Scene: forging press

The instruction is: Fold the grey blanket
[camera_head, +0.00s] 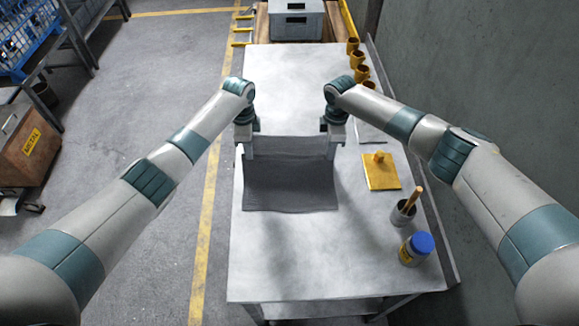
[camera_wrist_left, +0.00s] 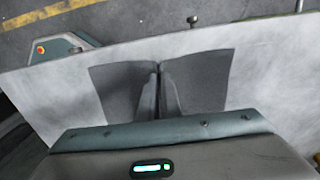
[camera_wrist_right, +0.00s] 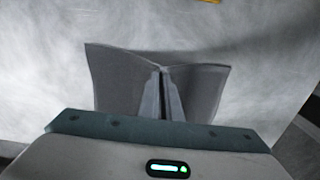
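The grey blanket (camera_head: 290,185) is on the white table, left of its middle. Its far edge is raised between my two grippers, and the near part lies flat. My left gripper (camera_head: 248,152) is shut on the far left corner; the pinched cloth (camera_wrist_left: 205,80) shows in the left wrist view, rising on both sides of the fingers. My right gripper (camera_head: 334,148) is shut on the far right corner; the pinched cloth (camera_wrist_right: 200,85) also shows in the right wrist view. The cloth between the grippers sags slightly.
On the table's right side are a yellow pad (camera_head: 381,177), a cup with a wooden handle (camera_head: 403,210) and a blue-lidded jar (camera_head: 415,249). Several amber cups (camera_head: 361,73) line the far right edge by the wall. The table (camera_head: 320,270) is clear in front of the blanket.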

